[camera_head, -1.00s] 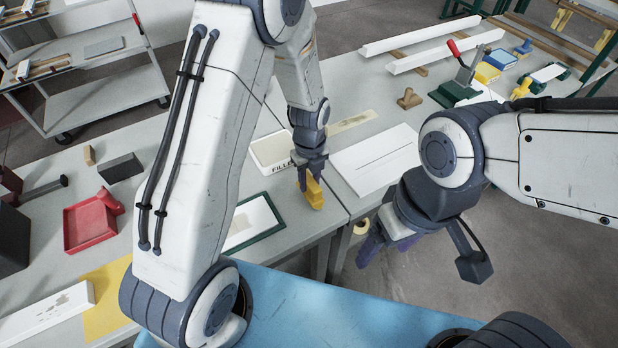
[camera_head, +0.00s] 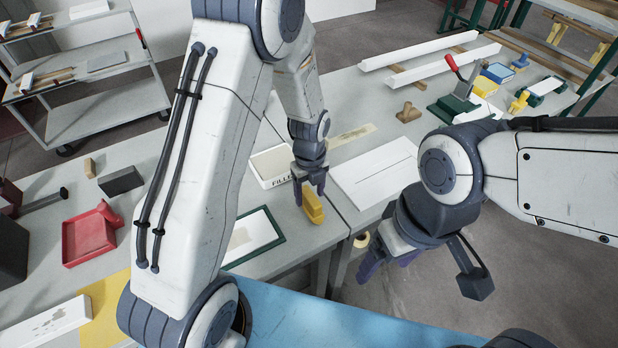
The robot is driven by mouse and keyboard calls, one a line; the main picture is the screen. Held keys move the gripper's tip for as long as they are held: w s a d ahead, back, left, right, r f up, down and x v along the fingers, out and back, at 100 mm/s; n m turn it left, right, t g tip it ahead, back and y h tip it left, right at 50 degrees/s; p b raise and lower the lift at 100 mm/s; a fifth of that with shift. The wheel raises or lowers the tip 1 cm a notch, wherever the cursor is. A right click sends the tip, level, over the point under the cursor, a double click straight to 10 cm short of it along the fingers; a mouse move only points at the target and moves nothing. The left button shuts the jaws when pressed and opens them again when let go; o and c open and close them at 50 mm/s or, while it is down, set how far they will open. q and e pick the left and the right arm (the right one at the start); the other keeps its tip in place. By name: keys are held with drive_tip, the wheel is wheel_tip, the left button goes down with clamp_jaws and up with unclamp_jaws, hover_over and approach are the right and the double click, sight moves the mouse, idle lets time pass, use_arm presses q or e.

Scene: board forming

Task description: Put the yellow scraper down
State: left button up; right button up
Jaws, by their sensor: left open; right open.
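The yellow scraper (camera_head: 312,207) rests on the grey table, just in front of the filler tray (camera_head: 271,181). My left gripper (camera_head: 310,192) is right over the scraper, pointing down, with its purple fingers open on either side of the scraper's upper end. I cannot tell whether a finger still touches it. My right gripper (camera_head: 388,262) is open and empty, in front of the table's edge over the floor.
A white panel (camera_head: 375,172) lies right of the scraper, and a green-framed board (camera_head: 262,238) lies in front of it to the left. A red tray (camera_head: 90,238) and a dark block (camera_head: 121,181) lie further left. A tape roll (camera_head: 361,241) shows near the table's edge.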

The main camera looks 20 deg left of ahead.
use_arm(q)
wheel_tip(320, 180, up, 10)
drive_tip(key=b, duration=0.2)
drive_tip(key=s+d+r+n, duration=0.2)
drive_tip(key=s+n, duration=0.4)
drive_tip(key=s, duration=0.1)
drive_tip(key=s+d+r+n, duration=0.2)
drive_tip(key=s+d+n, duration=0.1)
drive_tip(key=s+n, duration=0.4)
drive_tip(key=s+d+r+n+h, duration=0.1)
drive_tip(key=s+d+r+n, duration=0.1)
drive_tip(key=s+n, duration=0.4)
drive_tip(key=s+d, duration=0.1)
drive_tip(key=s, duration=0.1)
drive_tip(key=shift+s+r+n, duration=0.15)
drive_tip(key=shift+s+n, duration=0.2)
drive_tip(key=shift+n, duration=0.05)
use_arm(e)
wheel_tip(320, 180, down, 2)
drive_tip(key=shift+f, duration=0.1)
use_arm(q)
drive_tip(key=shift+d, duration=0.1)
